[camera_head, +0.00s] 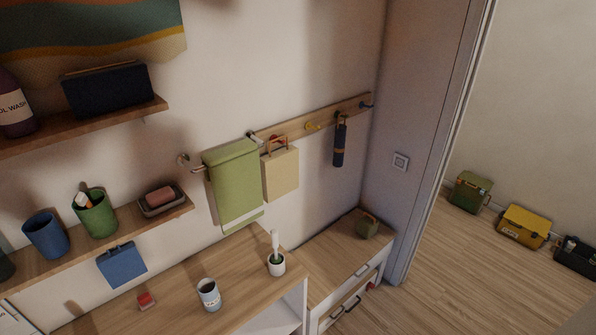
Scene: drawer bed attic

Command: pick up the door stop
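No thing in view is clearly marked as the door stop. A small dark green object (367,226), rounded and with what looks like a handle on top, sits on the low wooden drawer cabinet (325,262) beside the doorway. A small red object (146,300) lies on the wooden counter (180,278) at lower left. Either may be the door stop; both are too small to tell. Neither of my grippers is in view.
A cup (209,294) and a white pot with a brush (276,263) stand on the counter. A green towel (232,178), a beige bag (280,174) and a dark umbrella (339,146) hang above. Several boxes stand by the far wall, including a yellow box (524,226).

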